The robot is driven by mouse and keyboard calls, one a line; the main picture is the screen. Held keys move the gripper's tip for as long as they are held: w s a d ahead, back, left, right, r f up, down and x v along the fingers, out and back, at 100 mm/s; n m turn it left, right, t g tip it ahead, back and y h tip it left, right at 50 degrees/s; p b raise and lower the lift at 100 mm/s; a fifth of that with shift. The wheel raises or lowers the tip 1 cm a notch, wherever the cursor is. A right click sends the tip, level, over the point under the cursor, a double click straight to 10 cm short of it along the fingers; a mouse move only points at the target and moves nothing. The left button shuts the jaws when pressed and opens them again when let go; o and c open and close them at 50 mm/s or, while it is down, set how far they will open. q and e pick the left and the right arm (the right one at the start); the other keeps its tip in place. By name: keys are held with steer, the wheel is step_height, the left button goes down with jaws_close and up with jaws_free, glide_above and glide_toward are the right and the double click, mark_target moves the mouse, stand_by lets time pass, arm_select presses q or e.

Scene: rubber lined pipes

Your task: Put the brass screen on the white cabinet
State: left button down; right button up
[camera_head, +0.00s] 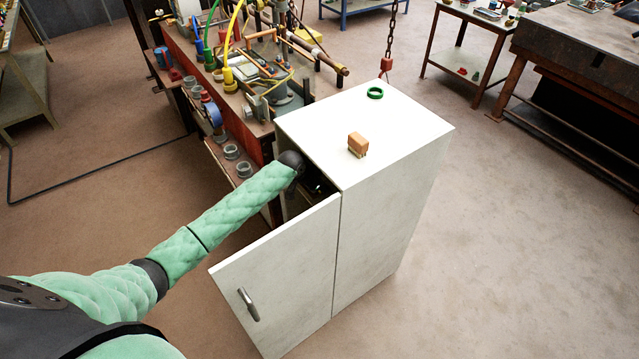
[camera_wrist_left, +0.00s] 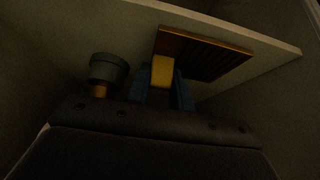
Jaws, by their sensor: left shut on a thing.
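The white cabinet (camera_head: 405,128) stands in the middle of the head view with its front door swung open. My left arm reaches into its dark opening, so the left gripper is mostly hidden there. In the left wrist view the brass screen (camera_wrist_left: 210,55), a slatted brown panel with a golden rim, is at a pale shelf inside. My left gripper (camera_wrist_left: 163,88), with blue fingers, is shut on a yellowish part at the screen's near left edge. Whether the screen touches the shelf is too dark to tell. My right gripper is not in view.
On the cabinet top lie a green ring (camera_head: 375,93) and a small orange-brown block (camera_head: 357,144), with bare room around them. A grey cup-like part (camera_wrist_left: 108,70) is left of the gripper inside. The open door (camera_head: 285,275) stands in front. A cluttered workbench is behind left.

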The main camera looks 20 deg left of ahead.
arm_select(q)
steer(key=shift+a, duration=0.1)
steer(key=c, duration=1.3)
jaws_free()
steer(key=shift+f, duration=0.1)
steer(key=shift+o, duration=0.3)
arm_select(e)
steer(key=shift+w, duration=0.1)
arm_select(q)
steer(key=shift+s+r, duration=0.1)
steer(key=shift+r, duration=0.1)
steer(key=b+v, duration=0.3)
steer(key=v, duration=0.8)
steer(key=shift+r+b, duration=0.3)
steer(key=shift+b, duration=0.05)
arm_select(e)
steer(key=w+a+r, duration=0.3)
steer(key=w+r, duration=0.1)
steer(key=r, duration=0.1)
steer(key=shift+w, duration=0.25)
arm_select(q)
steer(key=shift+s+a, duration=0.15)
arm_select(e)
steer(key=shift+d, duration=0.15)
